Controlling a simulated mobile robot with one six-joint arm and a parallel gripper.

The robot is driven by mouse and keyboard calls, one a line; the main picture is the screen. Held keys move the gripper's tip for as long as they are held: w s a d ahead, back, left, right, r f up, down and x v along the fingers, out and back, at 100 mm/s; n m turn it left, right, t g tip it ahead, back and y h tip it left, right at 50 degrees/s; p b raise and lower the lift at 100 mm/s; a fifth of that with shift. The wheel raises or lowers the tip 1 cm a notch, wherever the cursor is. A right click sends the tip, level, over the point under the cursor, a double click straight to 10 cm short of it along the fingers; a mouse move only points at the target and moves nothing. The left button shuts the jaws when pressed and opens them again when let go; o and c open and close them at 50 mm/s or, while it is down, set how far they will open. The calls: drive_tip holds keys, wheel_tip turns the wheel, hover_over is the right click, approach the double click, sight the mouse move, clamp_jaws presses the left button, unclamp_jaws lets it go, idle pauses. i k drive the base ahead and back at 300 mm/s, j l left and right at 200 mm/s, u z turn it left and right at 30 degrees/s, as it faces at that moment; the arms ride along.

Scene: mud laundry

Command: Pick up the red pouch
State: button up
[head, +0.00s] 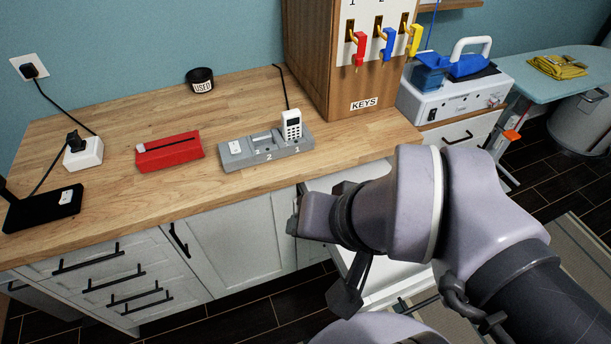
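The red pouch (174,154) lies flat on the wooden counter, left of centre. A dark strip with a pale end runs along its upper part. My gripper (318,255) is at the end of my arm, in front of the counter's front edge, lower and to the right of the pouch. It is well apart from the pouch. My gripper is partly hidden by my own wrist, and its fingertips do not show clearly, so I cannot tell whether it is open or shut.
A grey numbered dock (240,156) with a white handset (291,124) stands right of the pouch. A white plug adapter (84,154) and black router (43,209) lie left. A wooden key cabinet (310,60) stands behind. Bare counter surrounds the pouch. A drawer (335,178) appears open below.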

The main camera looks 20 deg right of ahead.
sight(173, 150)
drive_tip(key=i+j+u, duration=0.35)
drive_tip(key=i, duration=0.2)
drive_tip(key=i+u, duration=0.4)
drive_tip(key=i, duration=0.2)
